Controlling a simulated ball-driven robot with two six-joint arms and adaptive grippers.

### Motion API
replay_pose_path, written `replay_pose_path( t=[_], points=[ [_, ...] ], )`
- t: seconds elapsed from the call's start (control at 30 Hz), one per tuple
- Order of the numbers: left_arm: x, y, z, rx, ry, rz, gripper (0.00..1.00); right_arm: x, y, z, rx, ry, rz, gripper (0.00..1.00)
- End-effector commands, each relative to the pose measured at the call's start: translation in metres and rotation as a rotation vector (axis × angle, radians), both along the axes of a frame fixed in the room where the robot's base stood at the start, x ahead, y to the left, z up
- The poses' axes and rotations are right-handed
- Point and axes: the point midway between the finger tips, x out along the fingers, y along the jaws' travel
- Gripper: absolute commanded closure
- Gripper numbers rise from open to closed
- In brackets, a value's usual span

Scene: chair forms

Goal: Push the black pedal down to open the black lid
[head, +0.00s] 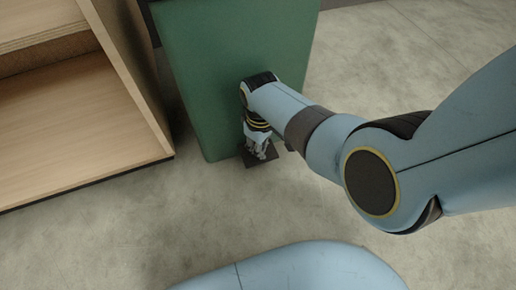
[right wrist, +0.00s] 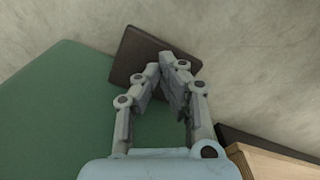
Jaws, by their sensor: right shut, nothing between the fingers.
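The green bin (head: 195,75) stands on the floor, and its green side also fills the left of the right wrist view (right wrist: 50,115). The black pedal (head: 269,157) sticks out at the foot of the bin. It shows as a dark flat plate in the right wrist view (right wrist: 135,48). My right gripper (head: 259,153) is shut and empty, with its fingertips over the pedal in both views. I cannot tell whether the fingertips touch it. The black lid is not in view, and my left gripper is not in view.
A wooden shelf unit (head: 85,120) stands left of the bin, with a narrow gap between them. Its edge shows at the lower right of the right wrist view (right wrist: 270,163). The concrete floor (head: 150,230) in front is clear.

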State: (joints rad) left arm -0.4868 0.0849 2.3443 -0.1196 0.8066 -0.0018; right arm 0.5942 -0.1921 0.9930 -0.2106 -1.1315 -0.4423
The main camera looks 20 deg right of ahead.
Motion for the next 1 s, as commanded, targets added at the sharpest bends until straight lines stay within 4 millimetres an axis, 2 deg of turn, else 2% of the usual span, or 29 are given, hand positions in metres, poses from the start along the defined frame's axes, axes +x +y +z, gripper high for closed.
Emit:
replay_pose_path(
  t=[0.4,0.83,1.0],
  points=[
    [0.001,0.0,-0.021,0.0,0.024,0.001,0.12,-0.002,0.0,-0.025,-0.001,0.003,0.0,1.0],
    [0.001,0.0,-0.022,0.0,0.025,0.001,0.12,-0.001,-0.001,-0.045,-0.001,0.002,0.001,1.0],
    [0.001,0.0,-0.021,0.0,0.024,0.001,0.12,-0.001,-0.001,-0.044,-0.002,0.003,0.001,1.0]
  ],
)
